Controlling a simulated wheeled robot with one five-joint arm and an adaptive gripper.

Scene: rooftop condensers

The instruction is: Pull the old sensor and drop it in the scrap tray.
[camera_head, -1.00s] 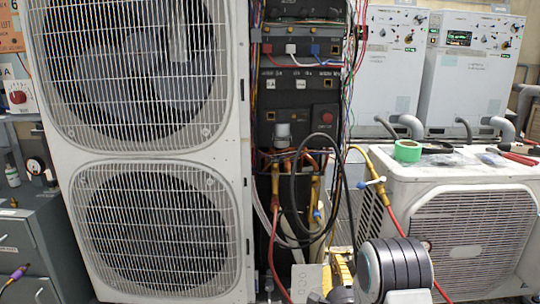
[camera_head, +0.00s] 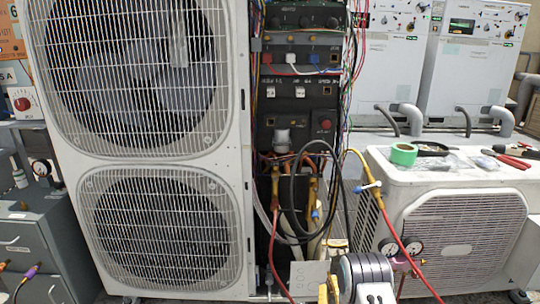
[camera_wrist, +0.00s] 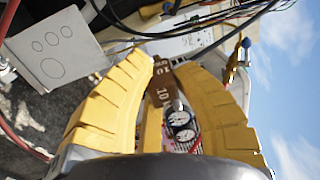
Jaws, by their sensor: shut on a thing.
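My gripper (camera_wrist: 158,75) fills the middle of the wrist view, its two yellow fingers closed in on a brown piece (camera_wrist: 159,88) with pale lettering. I take this piece to be the old sensor, though its full shape is hidden by the fingers. In the head view my gripper (camera_head: 329,290) is at the bottom, right of the tall unit, and mostly cut off or hidden by my wrist. A dark shallow tray (camera_head: 433,149), possibly the scrap tray, lies on top of the low white condenser (camera_head: 375,165). It is far above and right of my gripper.
Two pressure gauges (camera_head: 413,248) with a red hose stand just right of my wrist. A black looped cable (camera_head: 292,195) and pipes hang above my gripper. A pale plate (camera_head: 308,276) is close on its left. Green tape (camera_head: 404,153) and red-handled pliers (camera_head: 513,160) flank the tray.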

